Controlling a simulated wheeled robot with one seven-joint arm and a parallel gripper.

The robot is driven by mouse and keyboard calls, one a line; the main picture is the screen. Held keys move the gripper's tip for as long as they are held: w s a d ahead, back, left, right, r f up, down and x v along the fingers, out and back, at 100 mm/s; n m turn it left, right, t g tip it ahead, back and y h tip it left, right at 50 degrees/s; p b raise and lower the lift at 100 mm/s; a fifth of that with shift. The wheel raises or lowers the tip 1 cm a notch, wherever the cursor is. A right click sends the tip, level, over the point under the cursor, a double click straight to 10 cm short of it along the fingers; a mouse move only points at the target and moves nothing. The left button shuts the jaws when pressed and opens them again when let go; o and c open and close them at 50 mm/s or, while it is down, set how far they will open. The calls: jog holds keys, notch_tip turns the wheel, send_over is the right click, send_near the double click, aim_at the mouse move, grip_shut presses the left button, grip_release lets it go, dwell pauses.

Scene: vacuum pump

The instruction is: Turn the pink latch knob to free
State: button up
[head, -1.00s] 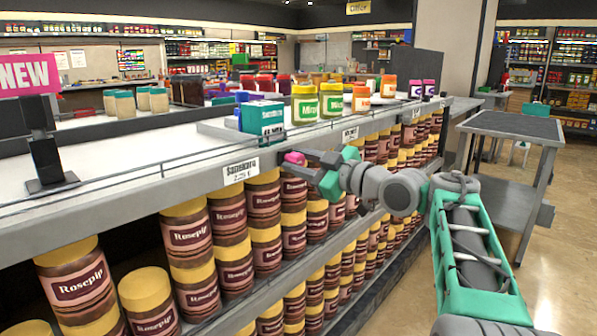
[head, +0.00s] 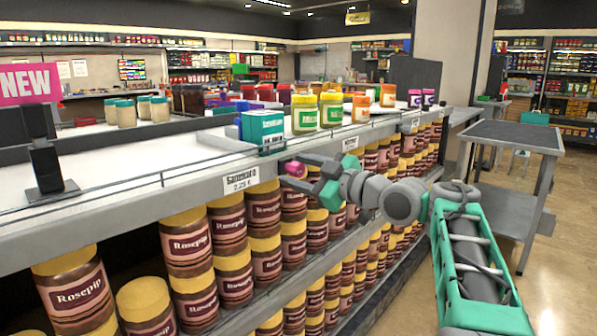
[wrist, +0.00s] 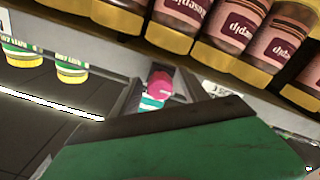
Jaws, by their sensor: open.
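The pink latch knob (head: 295,168) shows at the shelf's front edge, just right of the "Sainekaru" price tag. It also shows in the wrist view (wrist: 160,84), round and pink, with a teal and white part beside it. My gripper (head: 293,172) is open, with its fingertips at the knob. In the wrist view the knob appears between the two fingers. I cannot tell whether the fingers touch it. The knob's mount is mostly hidden behind my gripper.
The shelf edge (head: 110,208) runs along my gripper with price tags on it. A teal box (head: 263,127) and several jars stand above. Rows of Rosepip jars (head: 188,243) fill the shelves below. A grey metal table (head: 512,134) stands at the right.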

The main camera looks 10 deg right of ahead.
jog(key=p+v, duration=0.1)
jog(key=v, duration=0.6)
jog(key=shift+s+d+p, duration=0.25)
jog(key=shift+s+p, duration=0.05)
